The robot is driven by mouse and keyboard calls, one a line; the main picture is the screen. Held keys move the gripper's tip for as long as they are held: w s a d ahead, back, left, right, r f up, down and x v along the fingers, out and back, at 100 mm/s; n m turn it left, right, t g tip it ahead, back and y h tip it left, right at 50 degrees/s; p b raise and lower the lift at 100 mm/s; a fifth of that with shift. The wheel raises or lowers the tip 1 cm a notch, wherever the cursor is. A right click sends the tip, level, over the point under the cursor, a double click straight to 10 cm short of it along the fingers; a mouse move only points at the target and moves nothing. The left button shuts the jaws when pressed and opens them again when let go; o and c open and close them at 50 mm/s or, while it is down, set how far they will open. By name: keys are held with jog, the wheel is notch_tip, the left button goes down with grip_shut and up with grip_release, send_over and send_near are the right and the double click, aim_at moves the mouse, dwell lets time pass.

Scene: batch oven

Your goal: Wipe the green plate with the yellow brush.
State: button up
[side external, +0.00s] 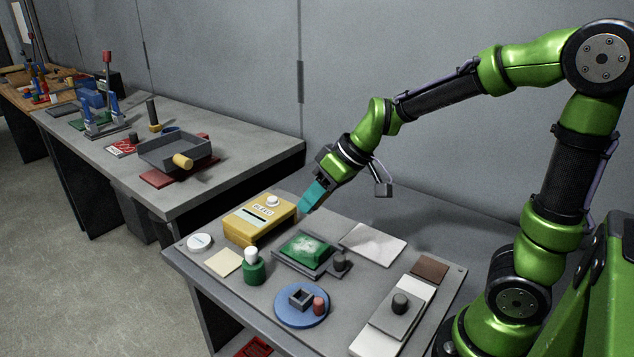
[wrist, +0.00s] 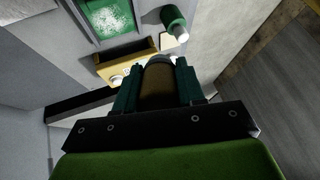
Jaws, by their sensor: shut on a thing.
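The green plate (side external: 306,246) lies in a dark grey frame on the near bench, with a whitish, powdery patch on its top. It also shows at the top of the wrist view (wrist: 105,15). My gripper (side external: 311,197) is behind the plate, close to the right end of the yellow box. Its teal fingers (wrist: 157,75) are shut on a rounded, olive-brown piece, which I take to be the yellow brush (wrist: 158,88) in shadow. The brush's working end is hidden, and the fingers cover it in the side view. The gripper is apart from the plate.
The yellow box (side external: 259,219) with a white knob stands left of the plate. A green bottle-like piece (side external: 254,268) stands in front. A blue disc (side external: 301,306), a white sheet (side external: 373,243) and a white block with a dark knob (side external: 395,316) surround the plate.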

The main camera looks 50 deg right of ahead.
jog(key=shift+w+d+f+h, duration=0.1)
jog(key=shift+f+h, duration=0.15)
jog(key=shift+h, duration=0.05)
jog(key=w+d+f+g+h, duration=0.1)
jog(key=w+d+f+h, duration=0.2)
jog(key=w+d+f, duration=0.3)
jog(key=shift+d+f+g, duration=0.4)
jog(key=shift+d+f, duration=0.1)
jog(key=shift+f, duration=0.15)
jog(key=shift+r+m, duration=0.1)
jog(key=shift+m, duration=0.2)
